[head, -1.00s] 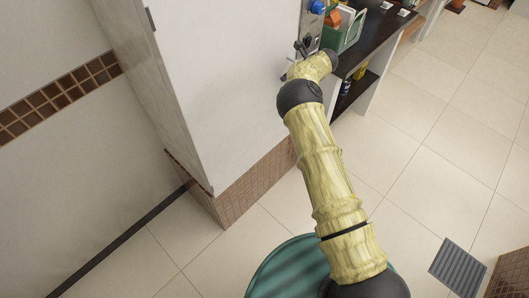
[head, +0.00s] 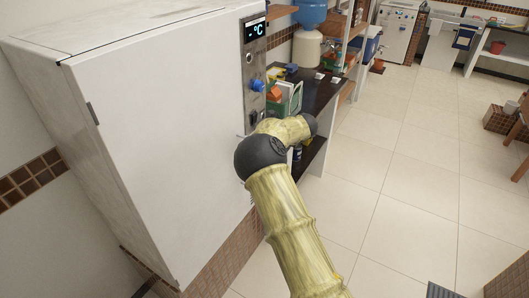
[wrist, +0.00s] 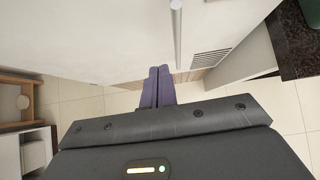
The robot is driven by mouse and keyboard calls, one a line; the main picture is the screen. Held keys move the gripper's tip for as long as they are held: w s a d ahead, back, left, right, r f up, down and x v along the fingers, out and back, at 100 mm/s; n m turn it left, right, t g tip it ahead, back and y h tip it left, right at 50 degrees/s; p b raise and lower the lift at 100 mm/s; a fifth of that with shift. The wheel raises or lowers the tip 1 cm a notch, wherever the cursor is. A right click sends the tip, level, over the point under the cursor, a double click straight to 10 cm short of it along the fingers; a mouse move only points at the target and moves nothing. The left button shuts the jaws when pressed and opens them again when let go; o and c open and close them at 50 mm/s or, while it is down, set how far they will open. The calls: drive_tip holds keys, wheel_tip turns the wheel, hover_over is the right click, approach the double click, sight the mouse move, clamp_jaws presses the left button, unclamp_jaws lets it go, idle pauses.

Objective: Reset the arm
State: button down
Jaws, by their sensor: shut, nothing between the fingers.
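My gripper (wrist: 158,72) shows in the wrist view as two dark purple fingers pressed together, shut and empty. It points toward a pale surface, with tiled floor visible below and beside it. In the head view my yellow arm (head: 285,215) reaches up from the bottom and bends at a black joint in front of the white cabinet (head: 160,125). The gripper itself is hidden behind the arm in the head view.
The cabinet has a control panel with a temperature display (head: 255,31) and a blue knob (head: 257,85). A dark counter (head: 322,92) beyond it holds a green crate (head: 291,103) and a blue water jug (head: 309,13). Open tiled floor (head: 410,190) lies to the right.

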drive_tip(key=shift+s+d+r, duration=0.2)
drive_tip(key=shift+d+r, duration=0.15)
drive_tip(key=shift+d, duration=0.05)
drive_tip(key=w+d+r+m+t+h, duration=0.2)
drive_tip(key=d+r+m+t, duration=0.6)
drive_tip(key=m, duration=0.5)
drive_tip(key=s+d+m+h, duration=0.55)
drive_tip(key=d+m, duration=0.25)
drive_tip(key=m, duration=0.5)
drive_tip(key=s+a+f+m+g, duration=0.2)
drive_tip(key=s+m+g, duration=0.3)
drive_tip(key=s+m, duration=0.5)
drive_tip(key=s+a+f+m+g, duration=0.1)
drive_tip(key=s+m+g, duration=0.4)
drive_tip(key=s+m, duration=0.6)
drive_tip(key=s+f, duration=0.1)
drive_tip(key=s, duration=1.1)
drive_tip(key=shift+s+a+f+m, duration=0.3)
drive_tip(key=shift+s+a, duration=0.05)
drive_tip(key=shift+s, duration=0.05)
